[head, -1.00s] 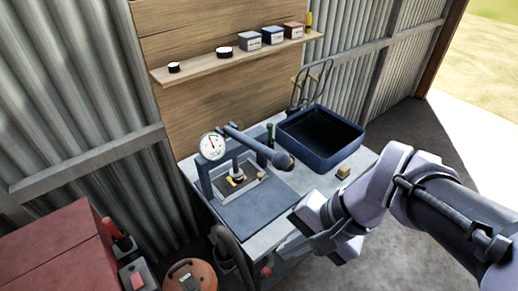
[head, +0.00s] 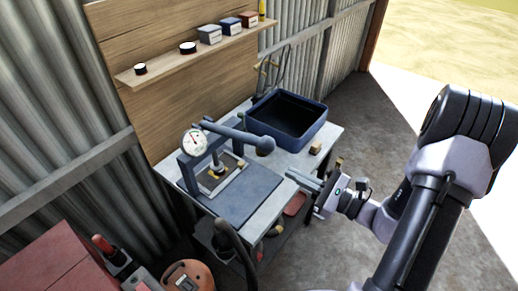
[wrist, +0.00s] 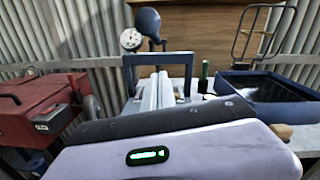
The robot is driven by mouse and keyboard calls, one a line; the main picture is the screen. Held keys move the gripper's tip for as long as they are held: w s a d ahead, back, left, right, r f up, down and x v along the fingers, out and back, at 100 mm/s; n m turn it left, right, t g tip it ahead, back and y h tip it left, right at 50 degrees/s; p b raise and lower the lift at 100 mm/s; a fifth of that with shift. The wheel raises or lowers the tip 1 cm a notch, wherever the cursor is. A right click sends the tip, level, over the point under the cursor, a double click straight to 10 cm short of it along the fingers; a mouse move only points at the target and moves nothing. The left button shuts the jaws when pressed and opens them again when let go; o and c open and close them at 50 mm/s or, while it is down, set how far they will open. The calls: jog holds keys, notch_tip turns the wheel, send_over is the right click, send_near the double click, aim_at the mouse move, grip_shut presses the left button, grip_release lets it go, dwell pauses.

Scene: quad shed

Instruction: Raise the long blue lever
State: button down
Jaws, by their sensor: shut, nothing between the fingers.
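The long blue lever (head: 236,133) sits on top of a blue press on the bench. It slopes slightly down to a round dark knob at its right end. In the wrist view the lever's knob (wrist: 148,20) shows above the press frame (wrist: 158,59). My gripper (head: 289,173) is shut and empty at the bench's front edge, to the right of and lower in the picture than the knob, apart from it. Its fingers also show in the wrist view (wrist: 158,80), pointing towards the press.
A dark blue bin (head: 288,120) and a small wooden block (head: 315,148) are on the bench's right. A round gauge (head: 194,142) is on the press. A shelf (head: 200,55) hangs behind. A red cabinet (head: 55,262) stands at lower left.

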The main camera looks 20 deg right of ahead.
jog(key=w+a+r+b, duration=0.1)
jog(key=w+a+r, duration=0.3)
jog(key=w+a, duration=0.3)
jog(key=shift+w+a, duration=0.25)
jog(key=shift+w, duration=0.25)
jog(key=shift+r, duration=0.15)
